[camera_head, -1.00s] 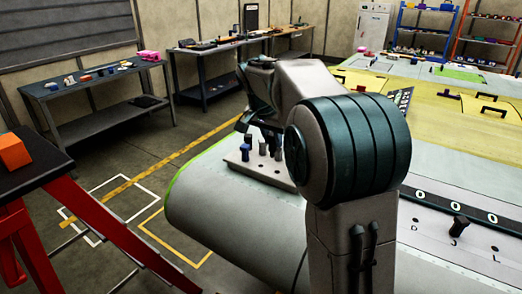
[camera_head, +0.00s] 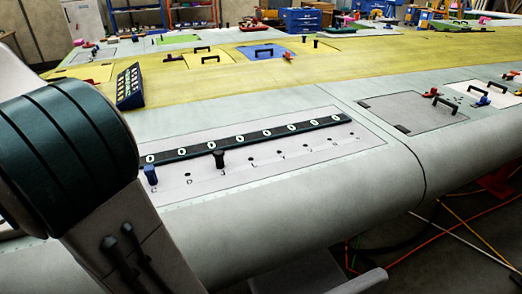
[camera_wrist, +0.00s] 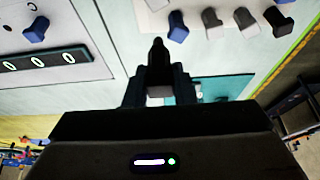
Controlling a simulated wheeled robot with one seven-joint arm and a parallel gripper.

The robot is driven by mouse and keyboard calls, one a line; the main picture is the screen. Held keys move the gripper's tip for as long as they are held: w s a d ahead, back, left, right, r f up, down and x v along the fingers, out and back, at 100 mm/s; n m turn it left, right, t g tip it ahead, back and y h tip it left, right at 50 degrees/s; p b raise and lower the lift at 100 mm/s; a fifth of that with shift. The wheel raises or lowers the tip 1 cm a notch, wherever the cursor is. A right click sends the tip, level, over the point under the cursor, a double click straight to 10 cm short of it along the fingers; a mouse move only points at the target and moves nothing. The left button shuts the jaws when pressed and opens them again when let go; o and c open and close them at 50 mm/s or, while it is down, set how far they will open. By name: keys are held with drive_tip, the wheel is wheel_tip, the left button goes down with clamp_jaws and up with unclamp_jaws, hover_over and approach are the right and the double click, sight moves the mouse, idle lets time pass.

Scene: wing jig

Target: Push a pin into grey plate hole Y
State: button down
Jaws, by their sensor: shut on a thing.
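The pale grey plate (camera_head: 245,178) lies on the wing, with a row of small lettered holes beside a dark strip of white zeros. I cannot make out which hole is Y. A blue pin (camera_head: 151,175) stands near its left end and a black pin (camera_head: 219,158) stands further right. In the wrist view my gripper (camera_wrist: 158,88) is shut on a dark pin (camera_wrist: 158,57), which points away from the wrist. A plate corner (camera_wrist: 85,25) with a blue pin (camera_wrist: 37,28) shows at upper left there. My gripper is out of the head view.
In the wrist view, several other pins, among them a blue pin (camera_wrist: 178,28) and a grey pin (camera_wrist: 212,22), stand along the top. In the head view a dark keypad panel (camera_head: 130,86) stands left of centre, and a grey hatch (camera_head: 412,108) with handles lies to the right.

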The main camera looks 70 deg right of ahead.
idle(0.6)
drive_tip(key=s+d+f+m+g+p, duration=0.15)
drive_tip(key=s+d, duration=0.25)
drive_tip(key=d, duration=0.5)
drive_tip(key=s+d+m+h+p, duration=0.1)
drive_tip(key=s+d+m, duration=0.25)
drive_tip(key=d, duration=0.55)
drive_tip(key=s+d+f+m+g+p, duration=0.1)
drive_tip(key=s+d, duration=0.4)
drive_tip(key=d, duration=0.5)
drive_tip(key=s+d+f+m+g+p, duration=0.1)
drive_tip(key=s+d+m, duration=0.1)
drive_tip(key=s+d, duration=0.5)
drive_tip(key=s+d+f+m+p, duration=0.1)
drive_tip(key=s+d+m, duration=0.15)
drive_tip(key=s, duration=0.95)
drive_tip(key=s+d+f+m+g+p, duration=0.1)
drive_tip(key=s+d+m, duration=0.1)
drive_tip(key=s+d, duration=0.55)
wheel_tip(320, 180, down, 6)
drive_tip(key=s+a+b, duration=0.1)
drive_tip(key=b, duration=0.3)
drive_tip(key=shift+s+a, duration=0.2)
drive_tip(key=shift+s, duration=0.2)
drive_tip(key=shift+n+b, duration=0.25)
drive_tip(key=shift+b, duration=0.15)
drive_tip(key=shift+f+b, duration=1.05)
drive_tip(key=shift+f, duration=0.3)
